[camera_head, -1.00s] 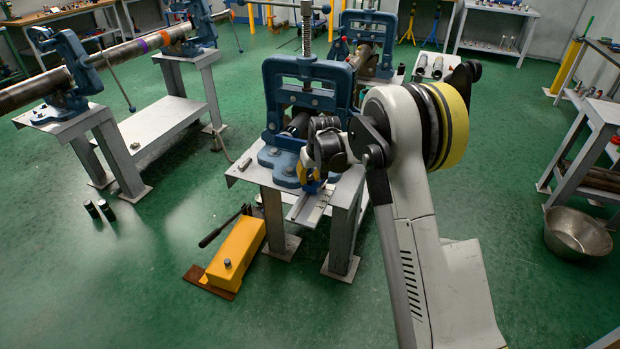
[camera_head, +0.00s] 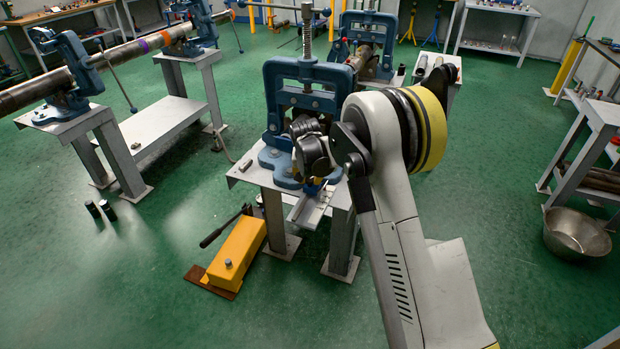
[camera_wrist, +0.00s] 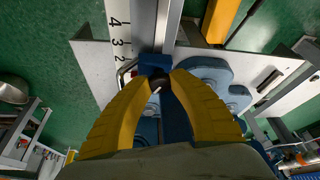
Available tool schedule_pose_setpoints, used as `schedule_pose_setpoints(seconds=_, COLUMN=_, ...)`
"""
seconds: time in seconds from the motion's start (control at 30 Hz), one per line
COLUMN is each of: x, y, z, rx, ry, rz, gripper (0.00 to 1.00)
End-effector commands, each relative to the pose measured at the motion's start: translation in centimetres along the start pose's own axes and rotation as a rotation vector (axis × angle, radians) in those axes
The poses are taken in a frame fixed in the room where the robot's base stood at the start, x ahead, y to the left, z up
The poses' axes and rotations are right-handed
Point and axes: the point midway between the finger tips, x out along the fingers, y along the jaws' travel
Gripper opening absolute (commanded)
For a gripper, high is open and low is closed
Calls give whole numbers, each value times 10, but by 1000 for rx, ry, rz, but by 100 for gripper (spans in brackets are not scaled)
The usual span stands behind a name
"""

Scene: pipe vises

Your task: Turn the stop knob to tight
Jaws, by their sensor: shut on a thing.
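The stop is a small blue block (camera_wrist: 152,64) on a pale metal rail (camera_wrist: 172,22) with a number scale (camera_wrist: 117,30) beside it. Its dark round knob (camera_wrist: 158,82) sits between the yellow fingertips of my gripper (camera_wrist: 159,84) in the wrist view. My gripper is shut on the knob, and the fingers hide part of it. In the head view the blue stop (camera_head: 313,188) shows just below my dark wrist, at the near end of the vise. My fingers are hidden there behind the wrist. The knob's tightness cannot be seen.
The blue pipe vise (camera_head: 307,72) stands on a grey table (camera_head: 245,174) close beyond my wrist. A second pipe stand (camera_head: 165,125) is at the left. Green floor is open in front.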

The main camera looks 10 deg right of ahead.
Motion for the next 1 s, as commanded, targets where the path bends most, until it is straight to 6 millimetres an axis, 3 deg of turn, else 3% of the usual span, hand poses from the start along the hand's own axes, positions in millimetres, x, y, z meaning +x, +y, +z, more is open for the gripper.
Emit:
schedule_pose_setpoints(seconds=0.5, x=0, y=-2, z=0, rx=332, ry=-1, rz=138, gripper=0)
schedule_pose_setpoints(seconds=1.0, x=1, y=-2, z=0, rx=405, ry=-2, rz=168, gripper=0)
